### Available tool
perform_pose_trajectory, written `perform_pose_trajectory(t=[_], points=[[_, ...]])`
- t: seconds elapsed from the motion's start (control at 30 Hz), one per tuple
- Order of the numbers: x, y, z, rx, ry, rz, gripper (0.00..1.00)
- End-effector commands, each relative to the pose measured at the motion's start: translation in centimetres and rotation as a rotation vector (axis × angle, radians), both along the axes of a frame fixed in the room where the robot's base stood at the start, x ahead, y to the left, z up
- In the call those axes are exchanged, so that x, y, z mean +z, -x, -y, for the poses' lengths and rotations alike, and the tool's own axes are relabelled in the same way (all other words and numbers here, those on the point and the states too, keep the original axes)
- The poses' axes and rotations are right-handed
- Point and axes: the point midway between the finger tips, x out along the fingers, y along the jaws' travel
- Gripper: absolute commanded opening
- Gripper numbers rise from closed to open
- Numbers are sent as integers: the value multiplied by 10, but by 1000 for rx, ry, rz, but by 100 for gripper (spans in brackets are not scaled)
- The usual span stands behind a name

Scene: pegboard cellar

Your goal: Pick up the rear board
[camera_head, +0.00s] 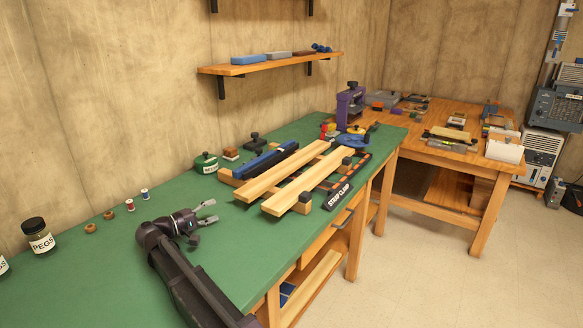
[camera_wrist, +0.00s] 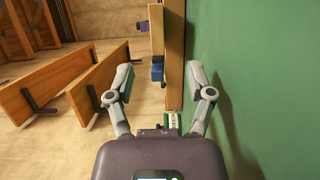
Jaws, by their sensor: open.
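The rear board (camera_head: 282,171) is a long, pale wooden plank lying slantwise on the green bench, on the wall side of a similar front board (camera_head: 309,181).
A blue-and-black bar (camera_head: 264,159) lies close behind the rear board. A purple vise (camera_head: 350,106) stands beyond the boards. The bench top (camera_head: 110,270) is clear at the front left.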

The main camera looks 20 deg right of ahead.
Motion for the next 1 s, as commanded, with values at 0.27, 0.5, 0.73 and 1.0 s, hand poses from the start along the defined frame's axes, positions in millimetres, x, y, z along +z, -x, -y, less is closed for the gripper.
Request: perform_pose_trajectory(t=[0.27, 0.5, 0.73, 1.0], points=[[0, -4, 15, -3, 0, 0, 69], [0, -15, 47, -5, 0, 0, 69], [0, -24, 75, -4, 0, 0, 69], [0, -28, 85, -4, 0, 0, 69]])
